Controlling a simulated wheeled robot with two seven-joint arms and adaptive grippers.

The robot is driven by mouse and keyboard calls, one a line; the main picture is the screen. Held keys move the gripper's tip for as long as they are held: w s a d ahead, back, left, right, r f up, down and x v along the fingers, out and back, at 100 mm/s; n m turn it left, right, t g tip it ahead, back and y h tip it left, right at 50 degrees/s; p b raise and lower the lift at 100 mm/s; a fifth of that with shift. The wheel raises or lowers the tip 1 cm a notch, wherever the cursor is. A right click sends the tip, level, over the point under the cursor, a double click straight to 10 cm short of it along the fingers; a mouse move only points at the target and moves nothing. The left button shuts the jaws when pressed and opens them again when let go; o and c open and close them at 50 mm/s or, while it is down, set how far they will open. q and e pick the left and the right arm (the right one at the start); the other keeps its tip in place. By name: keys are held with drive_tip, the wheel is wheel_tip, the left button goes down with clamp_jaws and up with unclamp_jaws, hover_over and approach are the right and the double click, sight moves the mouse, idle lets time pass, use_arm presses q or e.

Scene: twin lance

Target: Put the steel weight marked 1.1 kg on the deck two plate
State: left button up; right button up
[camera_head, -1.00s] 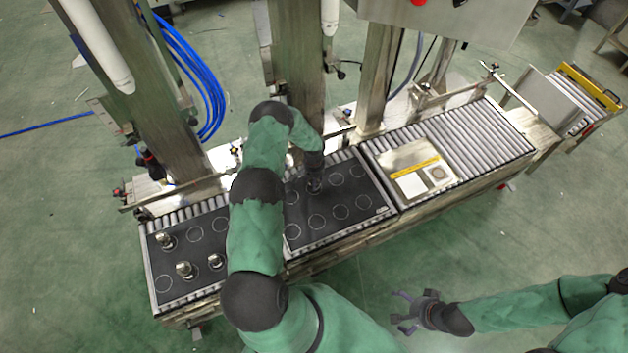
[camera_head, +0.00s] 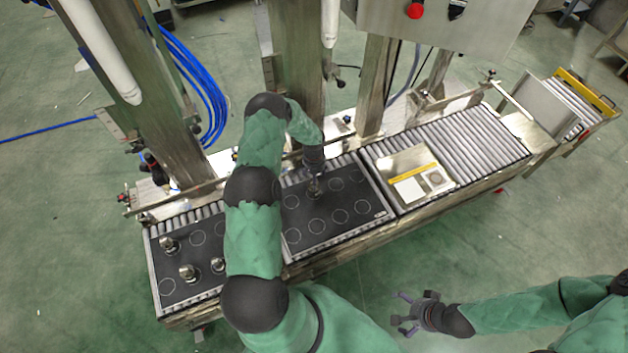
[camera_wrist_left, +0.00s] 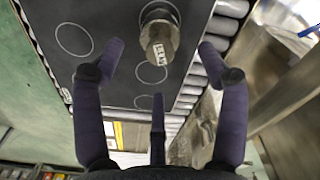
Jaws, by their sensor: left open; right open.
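The middle black plate (camera_head: 330,232), marked with white circles, sits on the roller line. A steel weight (camera_wrist_left: 159,38) with a small label stands upright on a black plate in the left wrist view; the label is too blurred to read surely. In the head view a weight (camera_head: 315,192) shows just under my left gripper (camera_head: 314,176), partly hidden by it. My left gripper's dark fingers (camera_wrist_left: 158,85) are spread open, apart from the weight. My right gripper (camera_head: 405,313) is open and empty, over the floor at the lower right.
The left black plate (camera_head: 205,262) bears several steel weights (camera_head: 188,272), partly hidden by my left arm. A metal plate with a yellow stripe and white cards (camera_head: 409,187) lies on the rollers (camera_head: 470,140) at the right. Steel posts stand behind the line.

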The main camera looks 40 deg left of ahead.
use_arm(q)
wheel_tip(320, 180, up, 5)
drive_tip(key=shift+p, duration=0.75)
drive_tip(key=s+d+h, duration=0.2)
drive_tip(key=s+d, duration=0.2)
drive_tip(key=d, duration=0.8)
drive_tip(key=s+d+h, duration=0.1)
drive_tip(key=s+d, duration=0.3)
drive_tip(key=d, duration=0.7)
drive_tip(key=s+d+r, duration=0.1)
drive_tip(key=s+d, duration=0.4)
drive_tip(key=s, duration=0.2)
drive_tip(key=s+d+r+h, duration=0.1)
drive_tip(key=s+d+r, duration=0.1)
drive_tip(key=s+d, duration=0.3)
drive_tip(key=s, duration=0.2)
drive_tip(key=shift+s+d, duration=0.15)
drive_tip(key=shift+s, duration=0.15)
drive_tip(key=shift+r, duration=0.15)
drive_tip(key=shift+r+p, duration=0.45)
drive_tip(key=shift+p, duration=0.05)
